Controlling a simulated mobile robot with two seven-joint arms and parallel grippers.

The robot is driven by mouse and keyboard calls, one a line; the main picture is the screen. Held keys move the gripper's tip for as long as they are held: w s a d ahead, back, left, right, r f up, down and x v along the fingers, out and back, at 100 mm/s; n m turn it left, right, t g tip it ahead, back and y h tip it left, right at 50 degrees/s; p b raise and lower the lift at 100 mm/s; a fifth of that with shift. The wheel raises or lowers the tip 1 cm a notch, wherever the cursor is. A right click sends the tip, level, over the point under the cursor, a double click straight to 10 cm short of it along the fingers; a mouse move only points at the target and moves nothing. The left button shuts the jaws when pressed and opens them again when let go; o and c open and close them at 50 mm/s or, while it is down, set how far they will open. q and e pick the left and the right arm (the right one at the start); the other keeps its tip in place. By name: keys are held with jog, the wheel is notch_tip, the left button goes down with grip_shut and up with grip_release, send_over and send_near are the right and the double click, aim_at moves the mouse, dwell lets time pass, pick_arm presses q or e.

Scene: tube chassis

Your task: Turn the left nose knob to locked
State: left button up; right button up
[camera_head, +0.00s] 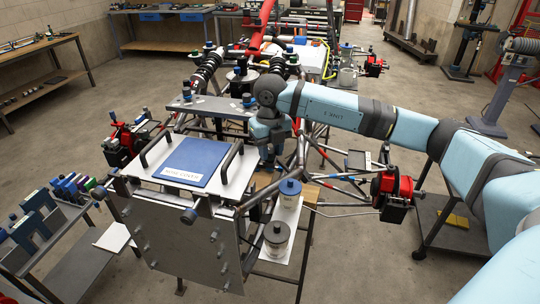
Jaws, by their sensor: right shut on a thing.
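The nose cover (236,190) is a pale panel with a blue, labelled top pad (192,160) and two dark handles, at the front of the tube chassis. Two blue-topped knobs stand on the grey cross plate behind it, one at the left (187,96) and one at the right (247,99). I cannot tell which knob is the left nose knob or read its setting. My right gripper (268,162) points down just right of the cover's right handle (232,155). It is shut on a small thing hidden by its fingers. My left gripper is not in view.
Red-and-black units (396,190) stick out at the chassis sides. A tool rack (45,225) stands at the left. Chassis tubes crowd my right gripper; open floor lies around.

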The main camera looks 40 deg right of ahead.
jog(key=n+b, duration=0.2)
jog(key=n, duration=0.2)
jog(key=shift+d+f+n, duration=0.1)
jog(key=shift+n, duration=0.2)
jog(key=shift+n+b, duration=0.7)
jog(key=shift+n, duration=0.2)
jog(key=n+b, duration=0.1)
jog(key=n, duration=0.1)
jog(key=shift+n, duration=0.3)
jog(key=shift+w+n, duration=0.1)
jog(key=shift+n, duration=0.3)
jog(key=o, duration=0.9)
jog(key=shift+o, duration=0.2)
jog(key=shift+b, duration=0.3)
